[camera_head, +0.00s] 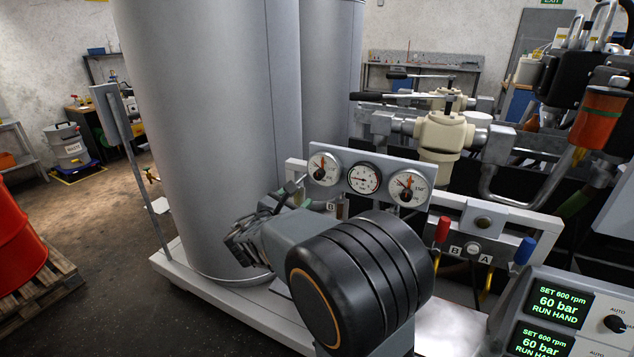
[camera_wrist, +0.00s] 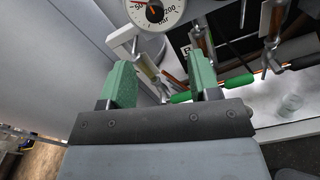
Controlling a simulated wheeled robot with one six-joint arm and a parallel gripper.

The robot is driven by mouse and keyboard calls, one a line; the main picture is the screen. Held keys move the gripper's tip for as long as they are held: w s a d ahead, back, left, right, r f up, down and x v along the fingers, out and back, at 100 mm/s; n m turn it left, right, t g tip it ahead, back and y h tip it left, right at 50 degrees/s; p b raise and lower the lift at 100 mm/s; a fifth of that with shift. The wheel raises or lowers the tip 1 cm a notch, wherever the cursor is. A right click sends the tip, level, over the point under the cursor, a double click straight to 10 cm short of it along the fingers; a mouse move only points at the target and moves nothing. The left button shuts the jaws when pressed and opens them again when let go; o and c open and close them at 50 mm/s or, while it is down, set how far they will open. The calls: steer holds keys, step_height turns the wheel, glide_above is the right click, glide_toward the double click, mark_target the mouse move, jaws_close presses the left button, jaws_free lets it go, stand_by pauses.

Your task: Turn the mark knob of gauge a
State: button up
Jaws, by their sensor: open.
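The left and right gauges have a dark central knob and a red-orange pointer. Which one is gauge a I cannot tell; the "A" and "B" letters are lower down. My gripper (camera_head: 272,212) is below and left of the left gauge, its fingertips partly hidden by my wrist. In the wrist view my gripper (camera_wrist: 165,82) is open and empty, with green fingers apart. A gauge dial (camera_wrist: 155,14), cut off by the top edge, lies beyond them.
A large grey cylinder (camera_head: 205,130) stands close beside my gripper. Red (camera_head: 442,230) and blue (camera_head: 524,250) handles are on the right, above the control screens (camera_head: 552,306). Cream valve bodies (camera_head: 440,132) stand behind the gauges. Pipes and rods lie below the dial in the wrist view.

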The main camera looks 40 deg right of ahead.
mark_target(318, 176)
steer(key=x, duration=0.9)
steer(key=p+x, duration=0.1)
steer(key=x, duration=0.3)
steer(key=shift+w+d+r, duration=0.1)
steer(key=shift+w+r, duration=0.1)
steer(key=shift+w, duration=0.25)
steer(key=shift+n, duration=0.3)
steer(key=c, duration=0.9)
